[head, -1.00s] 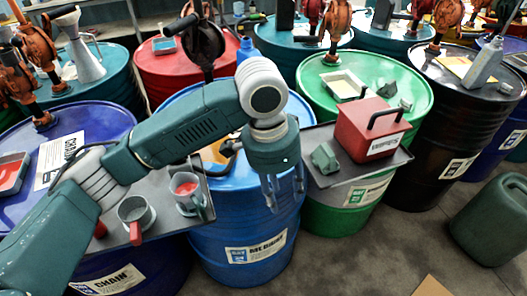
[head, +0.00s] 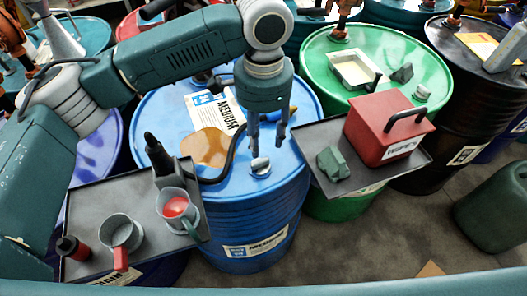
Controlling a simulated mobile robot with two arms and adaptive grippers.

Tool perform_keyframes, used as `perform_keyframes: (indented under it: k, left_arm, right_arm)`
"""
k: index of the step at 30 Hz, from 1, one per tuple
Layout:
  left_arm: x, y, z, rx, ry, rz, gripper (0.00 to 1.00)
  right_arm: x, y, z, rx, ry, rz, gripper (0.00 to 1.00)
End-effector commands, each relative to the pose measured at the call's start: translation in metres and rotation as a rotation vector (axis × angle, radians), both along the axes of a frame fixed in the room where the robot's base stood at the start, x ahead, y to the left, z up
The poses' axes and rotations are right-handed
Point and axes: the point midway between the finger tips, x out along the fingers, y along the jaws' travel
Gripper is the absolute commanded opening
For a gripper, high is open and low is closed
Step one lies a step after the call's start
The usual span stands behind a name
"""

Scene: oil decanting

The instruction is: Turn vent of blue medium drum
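The blue medium drum (head: 292,185) stands in the middle, with a "MEDIUM" label and a brown oil stain on its lid. Its vent appears to be the small silver cap (head: 260,166) near the front edge of the lid. My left gripper (head: 267,143) points down just above the cap and slightly behind it in the picture. Its two fingers are apart with nothing between them. Whether they touch the cap cannot be told. My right gripper is not in view.
A black hose (head: 229,160) curves over the lid beside the gripper.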

Motion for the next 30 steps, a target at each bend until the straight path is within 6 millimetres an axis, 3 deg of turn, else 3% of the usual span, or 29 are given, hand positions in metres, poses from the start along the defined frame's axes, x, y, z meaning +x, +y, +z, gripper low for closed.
perform_keyframes:
  k: [1, 5, 8, 12, 17, 24, 25, 30]
  left_arm:
    - [-0.001, 0.001, -0.010, 0.002, 0.004, 0.000, 0.40]
    - [-0.001, 0.000, -0.036, 0.001, 0.004, 0.000, 0.40]
    - [-0.001, 0.001, -0.053, 0.002, 0.003, 0.000, 0.40]
    - [0.000, 0.000, -0.070, 0.000, 0.001, 0.001, 0.40]
    - [0.000, 0.000, -0.079, 0.000, 0.001, 0.000, 0.40]
    - [0.000, 0.000, -0.080, 0.000, 0.000, 0.000, 0.40]
    - [0.000, 0.000, -0.080, 0.000, 0.000, 0.000, 0.38]
    - [0.000, 0.000, -0.080, 0.000, 0.000, 0.000, 0.04]
  right_arm:
    - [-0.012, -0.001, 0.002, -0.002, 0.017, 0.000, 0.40]
    - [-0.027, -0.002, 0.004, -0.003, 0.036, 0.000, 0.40]
    - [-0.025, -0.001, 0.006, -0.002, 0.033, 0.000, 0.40]
    - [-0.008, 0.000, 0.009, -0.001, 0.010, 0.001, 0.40]
    - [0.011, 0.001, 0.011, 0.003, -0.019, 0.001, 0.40]
    - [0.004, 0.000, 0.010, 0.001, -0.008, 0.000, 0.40]
    - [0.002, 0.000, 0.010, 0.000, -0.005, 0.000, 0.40]
    - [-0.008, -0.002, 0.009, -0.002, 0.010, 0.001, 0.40]
